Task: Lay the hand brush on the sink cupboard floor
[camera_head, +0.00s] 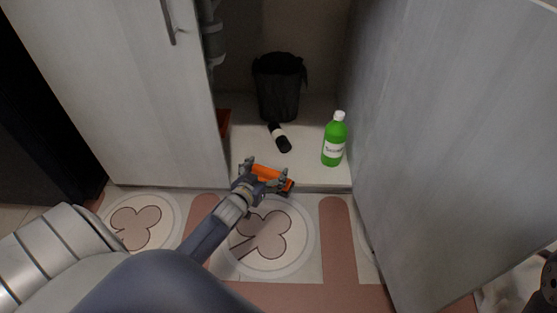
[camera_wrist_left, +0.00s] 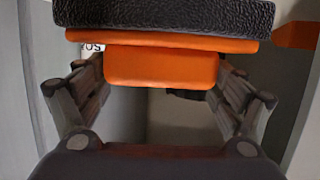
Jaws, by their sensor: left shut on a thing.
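The hand brush (camera_head: 271,176) is orange with dark bristles and is held by my left gripper (camera_head: 265,179) at the front edge of the open sink cupboard. In the left wrist view the orange handle of the brush (camera_wrist_left: 160,68) sits between the fingers of my left gripper (camera_wrist_left: 160,82), with the black bristles across the top. The cupboard floor (camera_head: 305,168) is pale and lies just beyond the brush. Whether the brush touches the floor edge cannot be told. My right gripper is not clearly in view.
On the cupboard floor stand a green bottle (camera_head: 334,140) at right and a black bin (camera_head: 279,87) at the back. A small dark bottle (camera_head: 279,138) lies between them. An orange-red thing (camera_head: 224,122) is at left. Open doors flank the opening (camera_head: 440,130).

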